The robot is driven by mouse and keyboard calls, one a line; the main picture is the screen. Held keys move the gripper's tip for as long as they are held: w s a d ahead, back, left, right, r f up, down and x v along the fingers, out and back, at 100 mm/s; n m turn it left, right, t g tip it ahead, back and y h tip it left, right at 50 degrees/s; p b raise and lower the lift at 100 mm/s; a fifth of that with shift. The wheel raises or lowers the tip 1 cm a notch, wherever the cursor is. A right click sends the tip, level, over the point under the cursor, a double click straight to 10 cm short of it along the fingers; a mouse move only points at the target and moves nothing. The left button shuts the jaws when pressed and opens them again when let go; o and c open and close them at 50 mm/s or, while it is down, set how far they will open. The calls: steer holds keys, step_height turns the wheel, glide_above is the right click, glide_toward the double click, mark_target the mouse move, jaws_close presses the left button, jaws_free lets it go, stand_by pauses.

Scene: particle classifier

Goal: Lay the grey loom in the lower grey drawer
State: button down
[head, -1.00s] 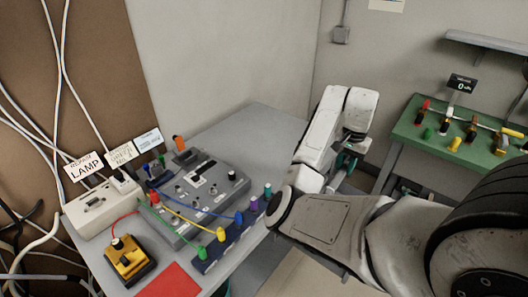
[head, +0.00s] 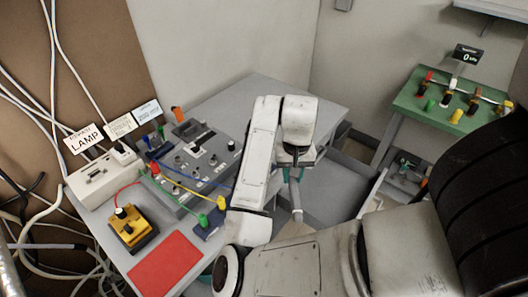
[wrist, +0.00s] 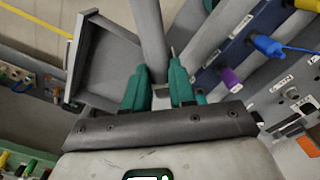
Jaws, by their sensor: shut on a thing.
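My gripper (wrist: 160,78) has teal fingers and is shut on the grey loom (wrist: 151,40), a thick grey cable whose length runs up and away from the fingertips in the wrist view. In the head view the loom (head: 296,196) hangs down below my gripper, beside the right edge of the desk. An open grey drawer (head: 338,190) lies below and to the right of it; I cannot tell whether it is the lower one. An open drawer (wrist: 105,62) also shows left of the fingers in the wrist view. My arm hides part of the drawer.
The grey desk (head: 262,93) carries a control panel (head: 200,150), coloured plugs, a yellow switch box (head: 131,229) and a red mat (head: 165,263). A green bench (head: 440,112) with coloured plugs stands at the right. Loose cables hang at the left.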

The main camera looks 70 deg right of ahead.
steer(key=w+a+f+n, duration=0.2)
steer(key=w+a+n, duration=0.2)
steer(key=a, duration=0.6)
steer(key=w+a+f+n, duration=0.2)
steer(key=w+a+n, duration=0.2)
steer(key=w+a, duration=0.5)
steer(key=w+a+f+n, duration=0.2)
steer(key=w+a+n, duration=0.3)
steer(key=a, duration=0.6)
steer(key=shift+w+a+f, duration=0.1)
steer(key=shift+w, duration=0.4)
steer(key=shift+w+a+f, duration=0.1)
steer(key=shift+w, duration=0.4)
steer(key=shift+d+r, duration=0.1)
